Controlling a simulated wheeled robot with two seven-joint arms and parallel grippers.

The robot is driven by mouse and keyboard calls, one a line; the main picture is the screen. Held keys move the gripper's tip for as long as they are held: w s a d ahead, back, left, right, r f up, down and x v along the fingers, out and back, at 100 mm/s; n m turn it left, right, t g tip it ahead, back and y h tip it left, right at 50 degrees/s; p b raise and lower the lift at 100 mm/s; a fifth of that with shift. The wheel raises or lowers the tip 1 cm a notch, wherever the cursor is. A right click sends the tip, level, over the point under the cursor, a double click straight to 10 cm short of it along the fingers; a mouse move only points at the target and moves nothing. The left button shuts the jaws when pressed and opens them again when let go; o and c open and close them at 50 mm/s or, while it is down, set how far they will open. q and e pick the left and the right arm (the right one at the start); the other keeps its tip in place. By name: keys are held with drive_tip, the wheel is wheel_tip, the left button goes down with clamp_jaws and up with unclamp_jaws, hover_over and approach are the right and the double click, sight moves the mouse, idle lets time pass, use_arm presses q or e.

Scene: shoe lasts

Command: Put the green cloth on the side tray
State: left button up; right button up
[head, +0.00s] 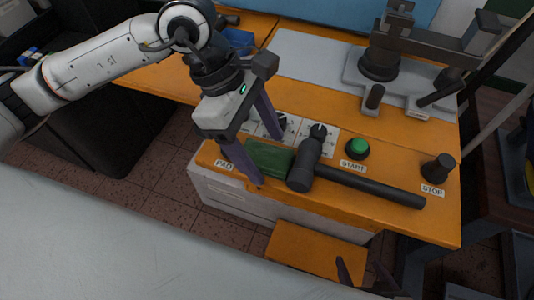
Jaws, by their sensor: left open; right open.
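The green cloth (272,156) lies on the orange bench top beside the PAD label. My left gripper (267,160) is open, its two purple fingers reaching down on either side of the cloth; I cannot tell whether they touch it. The gripper hides part of the cloth's left side. A small, empty orange surface (312,250), apparently the side tray, juts out low in front of the bench. My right gripper (360,268) is at the bottom edge, open and empty, just right of that tray. Only its fingers show clearly.
A black hammer (370,184) lies just right of the cloth, its head close to it. Behind are knobs, a green START button (358,147) and a black STOP knob (438,167). A grey machine (378,66) stands at the back right of the bench (335,212).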

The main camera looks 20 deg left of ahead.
use_arm(q)
drive_tip(key=shift+f+b, duration=0.15)
drive_tip(key=shift+b, duration=0.15)
drive_tip(key=c, duration=1.1)
drive_tip(key=shift+c, duration=0.2)
